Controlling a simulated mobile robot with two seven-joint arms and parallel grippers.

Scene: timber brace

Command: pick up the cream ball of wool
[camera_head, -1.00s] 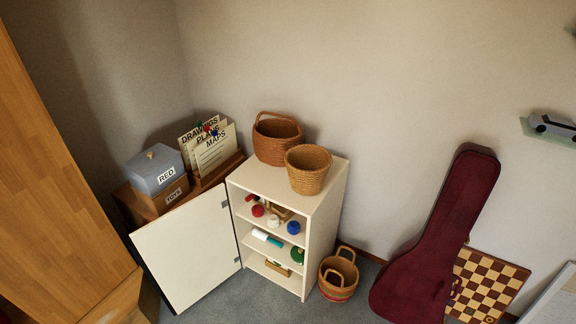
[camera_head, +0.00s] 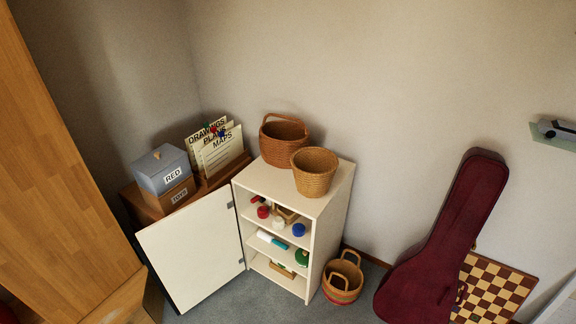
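A small cream or white rounded item (camera_head: 278,223) sits on the upper inner shelf of the open white cabinet (camera_head: 324,232). A red item (camera_head: 263,212) is to its left and a blue item (camera_head: 299,230) to its right. These are too small for me to tell whether any is a ball of wool. The insides of the brown basket (camera_head: 284,141) and the tan basket (camera_head: 314,172) on the cabinet top are mostly hidden. Neither of my grippers is in view.
The cabinet door (camera_head: 192,253) stands open to the left. A striped basket (camera_head: 342,278) is on the floor at the cabinet's right. A dark red instrument case (camera_head: 440,240) leans on the wall, beside a chessboard (camera_head: 492,288). Wooden furniture (camera_head: 60,190) fills the left edge.

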